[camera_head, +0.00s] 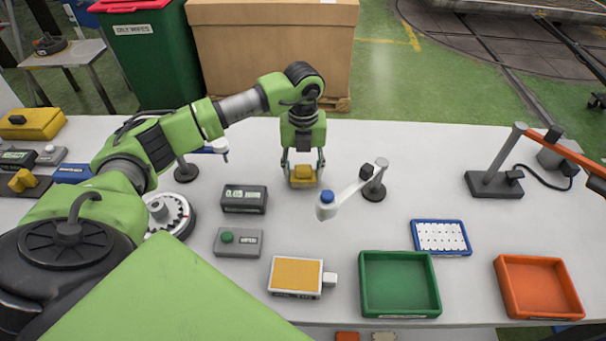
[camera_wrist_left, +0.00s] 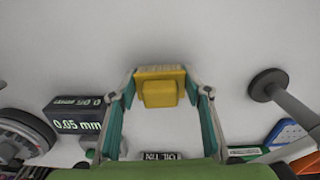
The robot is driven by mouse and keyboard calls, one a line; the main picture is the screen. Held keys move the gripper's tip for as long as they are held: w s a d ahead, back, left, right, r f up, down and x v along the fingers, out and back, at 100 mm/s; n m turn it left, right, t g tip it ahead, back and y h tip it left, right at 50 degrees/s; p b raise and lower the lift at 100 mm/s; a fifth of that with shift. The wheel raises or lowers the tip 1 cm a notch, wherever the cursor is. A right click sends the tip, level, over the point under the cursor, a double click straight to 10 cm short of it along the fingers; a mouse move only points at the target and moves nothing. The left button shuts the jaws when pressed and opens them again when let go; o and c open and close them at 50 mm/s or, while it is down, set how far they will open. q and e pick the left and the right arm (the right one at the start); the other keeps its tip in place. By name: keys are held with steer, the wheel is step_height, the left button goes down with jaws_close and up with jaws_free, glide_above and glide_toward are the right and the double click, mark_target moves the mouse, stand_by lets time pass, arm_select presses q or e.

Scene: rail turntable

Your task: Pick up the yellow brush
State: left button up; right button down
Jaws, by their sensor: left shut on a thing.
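The yellow brush (camera_head: 303,174), a small blocky yellow piece, is between the fingers of my left gripper (camera_head: 303,168) over the middle of the white table. My left gripper points down and is shut on it. In the left wrist view the brush (camera_wrist_left: 160,90) lies between the fingertips (camera_wrist_left: 160,88), with a smaller raised yellow block on its face. I cannot tell whether it touches the table. My right gripper is not in view.
A jointed stand with a blue tip (camera_head: 327,197) is close right of my left gripper. A grey display box (camera_head: 243,198) is to its left. A green tray (camera_head: 363,285), an orange tray (camera_head: 507,289) and a blue-framed panel (camera_head: 440,237) lie front right. The table behind the gripper is clear.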

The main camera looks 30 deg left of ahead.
arm_select(q)
steer(key=s+d+r+b, duration=0.4)
steer(key=s+r, duration=0.8)
steer(key=s, duration=0.1)
steer(key=shift+s, duration=0.25)
steer(key=o, duration=0.4)
steer(key=shift+c, duration=1.4)
